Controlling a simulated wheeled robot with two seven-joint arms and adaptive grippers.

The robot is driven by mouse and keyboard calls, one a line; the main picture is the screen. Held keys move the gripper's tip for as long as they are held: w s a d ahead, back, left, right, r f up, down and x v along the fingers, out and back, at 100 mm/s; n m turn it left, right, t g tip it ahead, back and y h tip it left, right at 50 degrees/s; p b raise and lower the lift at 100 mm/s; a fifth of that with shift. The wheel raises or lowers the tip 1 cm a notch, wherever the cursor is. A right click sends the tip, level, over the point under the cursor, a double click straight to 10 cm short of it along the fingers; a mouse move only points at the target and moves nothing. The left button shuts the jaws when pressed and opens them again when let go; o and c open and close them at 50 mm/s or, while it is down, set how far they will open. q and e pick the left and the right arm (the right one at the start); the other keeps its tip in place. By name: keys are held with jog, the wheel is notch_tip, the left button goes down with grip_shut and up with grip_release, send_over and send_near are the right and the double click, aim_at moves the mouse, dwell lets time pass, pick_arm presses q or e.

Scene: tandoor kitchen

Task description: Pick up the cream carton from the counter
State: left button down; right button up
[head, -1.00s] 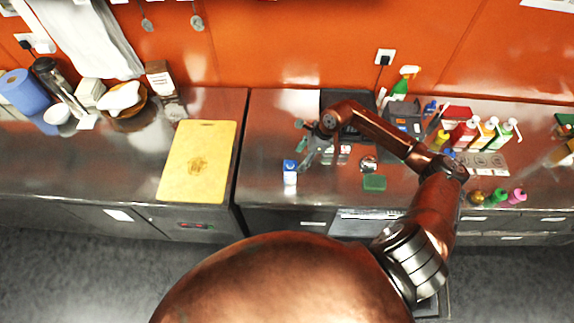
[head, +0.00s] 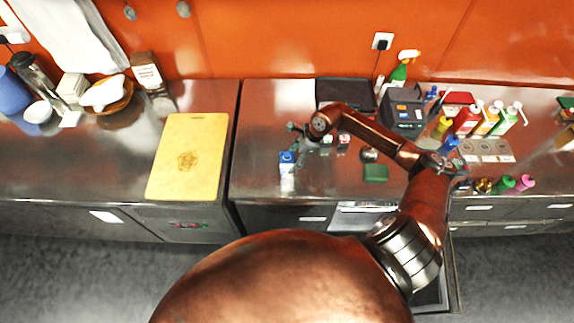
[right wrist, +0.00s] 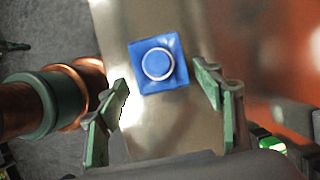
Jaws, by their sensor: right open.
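The cream carton (head: 287,178) is a small upright white carton with a blue top, on the steel counter (head: 258,165) right of the cutting board. My left gripper is not in view.
The yellow cutting board (head: 190,155) lies to the left. A green sponge (head: 376,173) and small metal tin (head: 369,154) lie to the right. A black tray (head: 343,91) is behind, and several sauce bottles (head: 466,120) stand farther right. Counter in front of the carton is clear.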

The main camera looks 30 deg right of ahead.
jog(key=x, duration=0.1)
jog(key=p+x, duration=0.1)
jog(key=x, duration=0.3)
jog(key=shift+w+p, duration=0.3)
jog(key=shift+p, duration=0.1)
jog(key=shift+f, duration=0.2)
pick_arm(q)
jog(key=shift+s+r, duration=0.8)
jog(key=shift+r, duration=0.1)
pick_arm(e)
jog(key=shift+c, duration=0.5)
jog(key=c, duration=0.6)
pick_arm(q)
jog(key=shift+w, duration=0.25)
pick_arm(e)
jog(key=c, duration=0.9)
